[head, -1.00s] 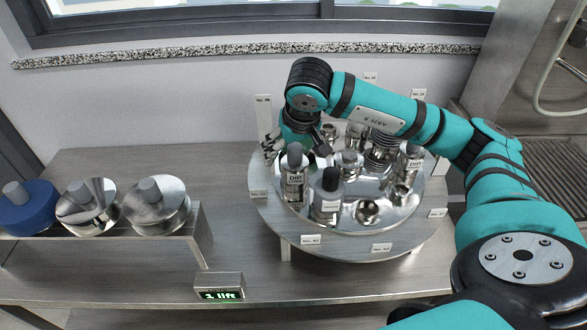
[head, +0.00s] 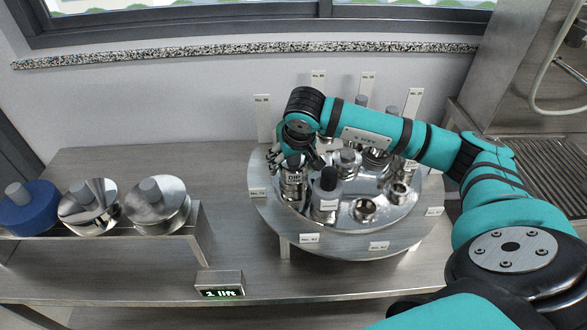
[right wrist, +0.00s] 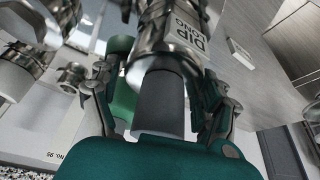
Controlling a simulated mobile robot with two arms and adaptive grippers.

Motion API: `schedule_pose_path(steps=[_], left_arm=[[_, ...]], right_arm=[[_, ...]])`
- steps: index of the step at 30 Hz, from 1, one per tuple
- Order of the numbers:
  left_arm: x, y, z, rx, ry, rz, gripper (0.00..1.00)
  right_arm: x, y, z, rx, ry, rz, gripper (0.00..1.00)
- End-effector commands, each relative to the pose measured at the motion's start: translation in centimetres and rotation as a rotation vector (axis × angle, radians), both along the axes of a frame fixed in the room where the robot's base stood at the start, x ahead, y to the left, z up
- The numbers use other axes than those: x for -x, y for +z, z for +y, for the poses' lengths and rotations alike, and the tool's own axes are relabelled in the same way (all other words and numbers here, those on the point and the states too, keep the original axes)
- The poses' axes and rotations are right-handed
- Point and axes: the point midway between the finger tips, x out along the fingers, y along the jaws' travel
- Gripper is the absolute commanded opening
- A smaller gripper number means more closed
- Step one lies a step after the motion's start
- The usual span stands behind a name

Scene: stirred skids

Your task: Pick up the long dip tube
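The long dip tube (head: 291,185) is a metallic piece with a white "DIP" label and a grey cap. It stands upright at the left of the round turntable tray (head: 320,222). My right gripper (head: 292,160) is over its top and hides the cap in the head view. In the right wrist view, the tube (right wrist: 180,30) shows its label partly, and its grey cap (right wrist: 160,105) lies between the fingers of the right gripper (right wrist: 163,100). The fingers are spread, with a gap visible on the left side. My left gripper is not in view.
A dark-capped bottle (head: 328,190) stands close to the tube's right. A small metal cup (head: 365,210) and several metal fittings share the tray. Tall white tags (head: 263,118) stand behind it.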

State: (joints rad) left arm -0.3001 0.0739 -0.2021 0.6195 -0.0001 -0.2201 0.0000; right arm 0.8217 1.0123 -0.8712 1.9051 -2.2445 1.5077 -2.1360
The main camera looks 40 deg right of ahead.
Motion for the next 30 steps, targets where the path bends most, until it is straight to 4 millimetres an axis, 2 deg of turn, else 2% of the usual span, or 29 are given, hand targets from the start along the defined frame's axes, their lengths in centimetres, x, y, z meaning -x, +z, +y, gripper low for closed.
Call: schedule_pose_path(steps=[1, 12, 23, 26, 30], left_arm=[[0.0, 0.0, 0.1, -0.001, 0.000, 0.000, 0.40], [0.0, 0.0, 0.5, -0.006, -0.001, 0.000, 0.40], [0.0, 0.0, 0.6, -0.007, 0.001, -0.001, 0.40], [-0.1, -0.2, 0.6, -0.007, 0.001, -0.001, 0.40], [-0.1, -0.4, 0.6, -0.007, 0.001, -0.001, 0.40]], right_arm=[[0.0, 0.0, 0.0, 0.000, 0.000, 0.000, 0.69], [0.0, 0.0, 0.0, 0.001, -0.001, 0.000, 0.23], [-0.1, 0.5, 0.0, 0.000, -0.001, -0.003, 0.23], [-0.1, 1.3, 0.0, 0.000, -0.001, -0.005, 0.23], [-0.2, 3.4, 0.0, 0.000, -0.001, -0.008, 0.23]])
